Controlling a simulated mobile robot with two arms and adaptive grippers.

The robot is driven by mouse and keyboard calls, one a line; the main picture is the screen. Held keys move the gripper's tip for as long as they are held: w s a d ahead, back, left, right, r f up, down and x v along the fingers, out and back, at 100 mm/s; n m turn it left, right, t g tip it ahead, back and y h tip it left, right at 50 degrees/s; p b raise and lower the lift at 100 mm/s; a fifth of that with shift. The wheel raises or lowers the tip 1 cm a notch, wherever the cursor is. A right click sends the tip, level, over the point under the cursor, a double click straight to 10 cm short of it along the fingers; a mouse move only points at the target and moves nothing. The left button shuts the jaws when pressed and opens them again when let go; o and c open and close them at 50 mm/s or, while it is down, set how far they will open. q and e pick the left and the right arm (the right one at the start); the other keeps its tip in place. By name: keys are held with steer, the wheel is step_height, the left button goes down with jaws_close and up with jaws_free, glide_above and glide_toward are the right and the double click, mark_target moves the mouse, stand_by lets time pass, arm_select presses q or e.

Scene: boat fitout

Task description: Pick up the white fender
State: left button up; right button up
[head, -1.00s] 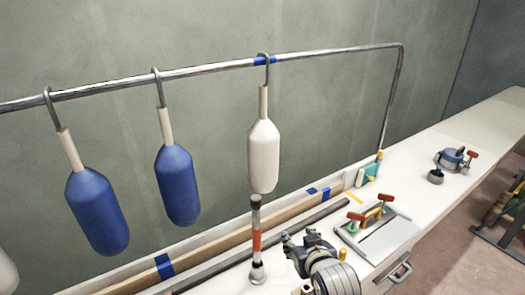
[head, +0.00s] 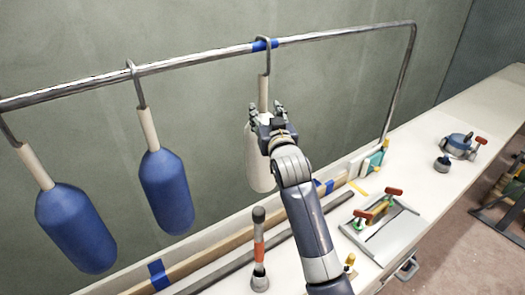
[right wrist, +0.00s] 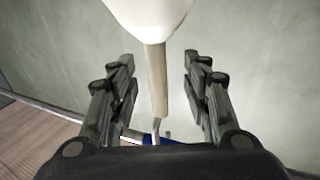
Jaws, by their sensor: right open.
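The white fender (head: 258,168) hangs from the metal rail by a hook, at the blue tape mark. Its pale neck (head: 263,93) shows above my right gripper (head: 266,112), which is in front of the fender's upper part and hides some of it. In the right wrist view, the white body (right wrist: 150,14) is at the top edge and the neck (right wrist: 158,85) runs down between the two fingers of my right gripper (right wrist: 158,85). The fingers are open, one on each side of the neck, with gaps on both sides. My left gripper is not in view.
Two blue fenders (head: 166,190) (head: 75,228) hang from the rail (head: 190,62) to the left. Below on the bench (head: 440,185) are a red-and-white post-like tool (head: 259,245), a grey plate with red handles (head: 385,236) and a blue round device (head: 457,146).

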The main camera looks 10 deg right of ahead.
mark_target(264, 107)
steer(key=shift+w+d+r+p, duration=0.15)
steer(key=shift+w+p, duration=0.35)
steer(key=shift+w, duration=0.5)
steer(key=w, duration=0.1)
steer(key=w+p, duration=0.1)
steer(key=w, duration=0.1)
steer(key=shift+d+f, duration=0.15)
steer(key=shift+f, duration=0.2)
steer(key=shift+w+p, duration=0.3)
steer(key=shift+w, duration=0.25)
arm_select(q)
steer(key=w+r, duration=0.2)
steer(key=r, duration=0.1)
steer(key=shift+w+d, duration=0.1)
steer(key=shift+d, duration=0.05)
arm_select(e)
steer(key=shift+f, duration=0.1)
jaws_close()
